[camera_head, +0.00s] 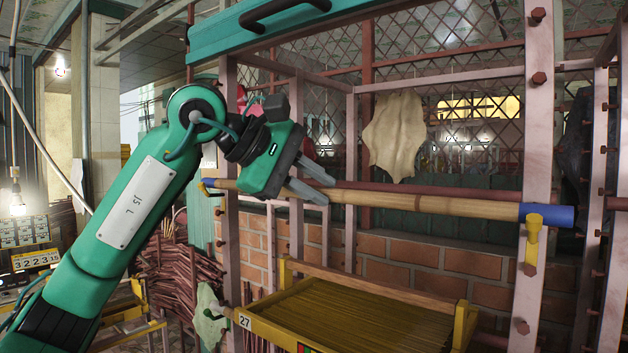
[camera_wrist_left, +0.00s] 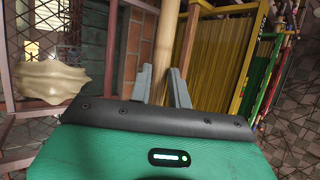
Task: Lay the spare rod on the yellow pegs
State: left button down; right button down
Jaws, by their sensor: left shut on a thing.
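The spare rod is a long pale bamboo pole (camera_head: 430,204) with a blue right end (camera_head: 553,215), lying nearly level across the frame. My left gripper (camera_head: 322,187) is shut on it left of its middle. The rod also shows between the fingers in the left wrist view (camera_wrist_left: 167,40). A yellow peg (camera_head: 532,245) on the right post overlaps the rod's underside near the blue end. Another yellow peg (camera_head: 207,190) is at the left post, by the rod's left end. Whether the rod touches either peg I cannot tell. My right gripper is not in view.
A pale pink post (camera_head: 538,100) stands behind the rod's right end. A darker reddish rod (camera_head: 470,190) runs just behind. A pale hide-like piece (camera_head: 397,135) hangs above. A yellow-framed tray of thin sticks (camera_head: 350,310) sits below. A teal beam (camera_head: 250,30) crosses above my arm.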

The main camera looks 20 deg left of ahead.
pick_arm(q)
jog(key=shift+f, duration=0.35)
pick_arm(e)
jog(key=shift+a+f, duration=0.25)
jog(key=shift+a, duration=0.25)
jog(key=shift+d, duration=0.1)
pick_arm(q)
jog(key=c, duration=1.3)
grip_release()
jog(key=shift+o, duration=0.3)
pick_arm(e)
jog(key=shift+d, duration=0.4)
pick_arm(q)
jog(key=o, duration=0.3)
jog(key=shift+o, duration=0.2)
jog(key=shift+s, duration=0.1)
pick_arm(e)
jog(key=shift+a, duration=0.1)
